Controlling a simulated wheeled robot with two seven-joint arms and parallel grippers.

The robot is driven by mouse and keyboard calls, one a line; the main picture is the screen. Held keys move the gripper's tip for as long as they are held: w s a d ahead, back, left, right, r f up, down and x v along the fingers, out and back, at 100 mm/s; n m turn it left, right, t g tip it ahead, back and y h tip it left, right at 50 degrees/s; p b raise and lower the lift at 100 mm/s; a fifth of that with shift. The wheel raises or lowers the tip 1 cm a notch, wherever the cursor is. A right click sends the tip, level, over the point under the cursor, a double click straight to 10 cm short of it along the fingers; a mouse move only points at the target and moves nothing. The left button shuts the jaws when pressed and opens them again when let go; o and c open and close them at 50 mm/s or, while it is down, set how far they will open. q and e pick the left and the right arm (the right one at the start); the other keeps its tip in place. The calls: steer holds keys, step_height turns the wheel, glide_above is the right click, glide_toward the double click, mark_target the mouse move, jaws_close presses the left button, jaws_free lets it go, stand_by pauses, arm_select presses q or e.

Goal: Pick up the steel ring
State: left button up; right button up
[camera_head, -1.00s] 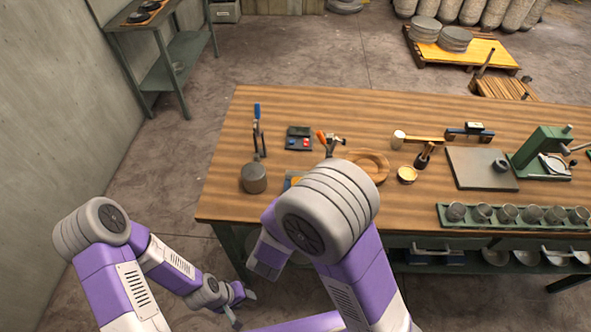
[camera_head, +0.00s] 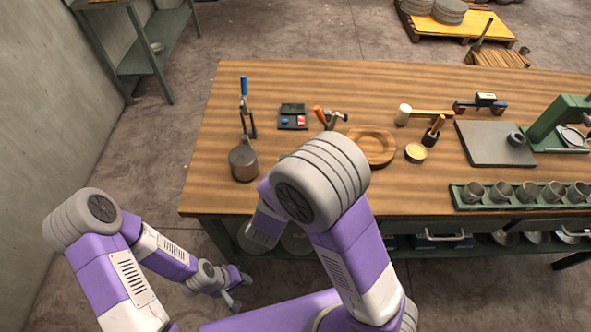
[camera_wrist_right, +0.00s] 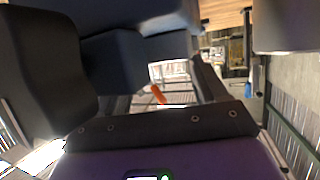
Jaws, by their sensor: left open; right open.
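A small dark grey ring (camera_head: 516,138), which looks like the steel ring, lies on the flat grey plate (camera_head: 490,144) at the table's right in the head view. My left gripper (camera_head: 238,290) is open and empty, low in front of the table, below its top and far from the ring. My right gripper is hidden behind my own arm in the head view. In the right wrist view dark jaw parts of the right gripper (camera_wrist_right: 165,60) stand apart at left and right, with nothing seen held between them. The ring cannot be made out there.
A green side shelf (camera_head: 165,50) stands at the left. The table's front left is fairly clear.

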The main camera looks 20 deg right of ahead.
steer(key=x, duration=0.3)
steer(key=shift+w+d+f+b, duration=0.15)
steer(key=shift+w+b, duration=0.15)
steer(key=shift+w, duration=0.05)
steer(key=c, duration=1)
step_height(320, 180, up, 10)
steer(key=p, duration=0.4)
steer(key=shift+c, duration=0.2)
steer(key=w+d+r+n+t+y, duration=0.2)
steer(key=w+d+n+y, duration=0.1)
steer(key=w+n+y, duration=0.3)
steer(key=shift+d+y, duration=0.4)
steer(key=shift+y, duration=0.2)
